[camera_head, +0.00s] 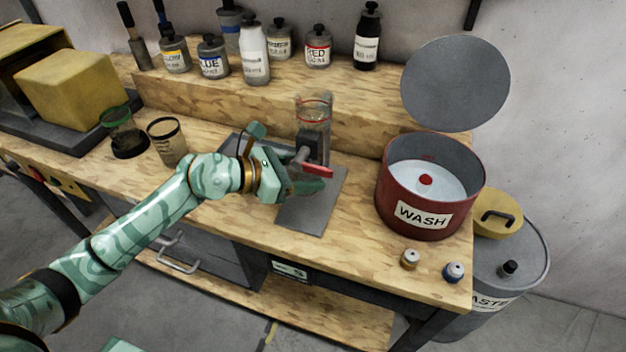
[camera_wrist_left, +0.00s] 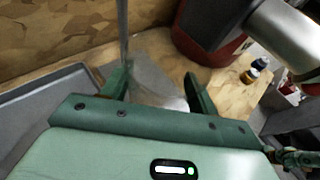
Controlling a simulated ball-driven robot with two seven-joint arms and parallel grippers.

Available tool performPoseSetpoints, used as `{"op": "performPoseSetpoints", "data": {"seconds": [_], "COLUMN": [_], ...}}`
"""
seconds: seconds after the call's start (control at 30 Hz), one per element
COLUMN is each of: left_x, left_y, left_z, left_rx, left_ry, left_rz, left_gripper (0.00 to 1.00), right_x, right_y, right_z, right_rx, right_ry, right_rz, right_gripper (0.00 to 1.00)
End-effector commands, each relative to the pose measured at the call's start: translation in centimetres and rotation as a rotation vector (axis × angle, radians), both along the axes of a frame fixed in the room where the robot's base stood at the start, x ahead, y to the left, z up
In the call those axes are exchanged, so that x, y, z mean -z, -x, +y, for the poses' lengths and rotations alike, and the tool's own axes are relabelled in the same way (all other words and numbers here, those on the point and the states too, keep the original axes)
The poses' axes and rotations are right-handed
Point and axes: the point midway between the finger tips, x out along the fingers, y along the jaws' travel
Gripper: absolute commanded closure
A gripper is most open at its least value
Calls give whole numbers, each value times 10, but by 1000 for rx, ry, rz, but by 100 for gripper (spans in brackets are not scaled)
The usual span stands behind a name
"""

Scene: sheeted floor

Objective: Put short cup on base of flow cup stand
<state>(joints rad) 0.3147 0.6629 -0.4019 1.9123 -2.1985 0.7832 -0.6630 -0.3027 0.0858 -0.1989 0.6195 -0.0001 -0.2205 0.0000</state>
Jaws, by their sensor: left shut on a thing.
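The flow cup stand has a flat grey base (camera_head: 318,211) on the bench. A clear cup with a red rim (camera_head: 313,112) sits at its top, above a dark block and a red lever (camera_head: 317,170). My left gripper (camera_head: 306,187) is low over the base, in front of the stand. In the left wrist view its two fingers (camera_wrist_left: 155,88) are shut on a pale, see-through thing (camera_wrist_left: 174,103), which seems to be the short cup. The gripper hides most of it in the head view. I cannot tell whether it touches the base. My right gripper is not in view.
A red WASH pot (camera_head: 425,190) with its lid raised stands right of the stand. A clear cup with a dark rim (camera_head: 167,141) and a green-rimmed cup (camera_head: 121,130) stand left. Several bottles (camera_head: 254,55) line the back shelf. Two small capped jars (camera_head: 410,259) sit near the right front edge.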

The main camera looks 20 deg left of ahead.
Motion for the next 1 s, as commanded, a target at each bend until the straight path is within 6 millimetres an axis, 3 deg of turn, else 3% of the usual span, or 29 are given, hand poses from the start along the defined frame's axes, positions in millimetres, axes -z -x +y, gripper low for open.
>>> {"op": "performPoseSetpoints", "data": {"seconds": [0.23, 0.43, 0.77, 0.8, 0.87, 1.0], "left_x": [0, 38, 38, 39, 38, 38], "left_y": [-16, -15, -15, -15, -15, -15], "left_z": [-17, -16, -16, -16, -16, -15], "left_rx": [0, -1, 0, 0, 0, 0], "left_ry": [2, 1, -1, -1, -1, 0], "left_rz": [1, 5, 2, 2, 2, 1], "left_gripper": [66, 66, 66, 38, 21, 19], "right_x": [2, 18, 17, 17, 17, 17], "right_y": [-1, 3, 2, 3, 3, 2], "right_z": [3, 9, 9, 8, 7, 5], "right_rx": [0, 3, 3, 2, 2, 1], "right_ry": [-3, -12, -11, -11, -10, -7], "right_rz": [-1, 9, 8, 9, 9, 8], "right_gripper": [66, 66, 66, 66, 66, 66]}}
